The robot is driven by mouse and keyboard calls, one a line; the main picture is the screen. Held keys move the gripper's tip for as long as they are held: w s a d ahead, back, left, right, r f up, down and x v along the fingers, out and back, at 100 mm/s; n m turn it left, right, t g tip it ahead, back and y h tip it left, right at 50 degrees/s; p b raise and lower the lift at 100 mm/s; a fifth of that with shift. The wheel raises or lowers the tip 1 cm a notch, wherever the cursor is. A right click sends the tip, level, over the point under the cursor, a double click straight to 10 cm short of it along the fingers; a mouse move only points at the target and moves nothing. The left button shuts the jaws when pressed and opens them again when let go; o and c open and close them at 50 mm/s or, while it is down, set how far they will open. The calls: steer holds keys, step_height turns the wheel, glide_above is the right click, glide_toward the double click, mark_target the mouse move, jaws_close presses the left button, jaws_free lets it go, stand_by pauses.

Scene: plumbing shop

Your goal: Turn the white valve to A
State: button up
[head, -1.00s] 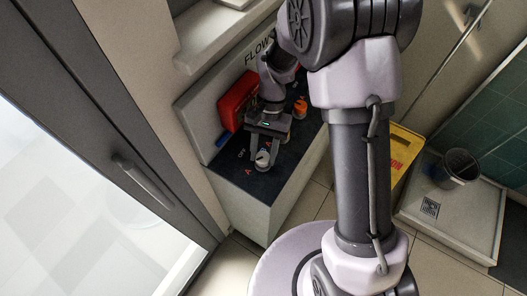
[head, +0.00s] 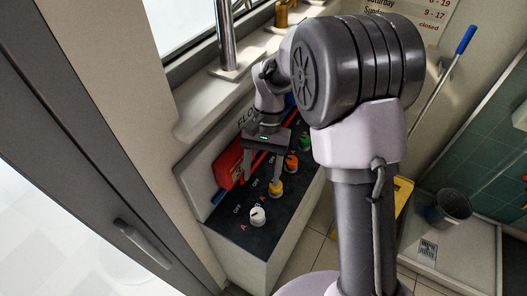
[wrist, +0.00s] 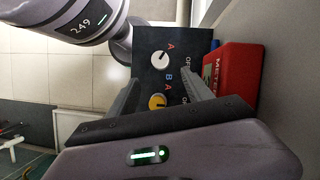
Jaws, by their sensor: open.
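The white valve (head: 257,216) is a round knob on the dark panel top (head: 228,217), at its near end. A red A and a blue B are printed beside it. It also shows in the wrist view (wrist: 160,61), with a small dark mark on its face that seems to lean towards the red A; the exact angle is hard to tell. My gripper (head: 262,179) is open and empty above the panel, clear of the white valve.
The yellow knob (head: 276,188) stands close to my gripper, with orange (head: 291,162) and green (head: 305,142) knobs behind it. A red meter box (head: 229,166) is against the wall. A door frame rises at the left.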

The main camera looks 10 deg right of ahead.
steer(key=p+v, duration=0.1)
steer(key=v, duration=0.3)
steer(key=shift+w+d+r, duration=0.1)
steer(key=shift+w+r, duration=0.05)
steer(key=shift+r, duration=0.2)
steer(key=s+d+r+t+b, duration=0.1)
steer(key=s+d+t+b, duration=0.1)
steer(key=s+t+b, duration=0.3)
steer(key=s+d+r+t+b, duration=0.1)
steer(key=s+t+b, duration=0.4)
steer(key=s, duration=0.8)
steer(key=shift+d+r, duration=0.4)
steer(key=shift+r, duration=0.4)
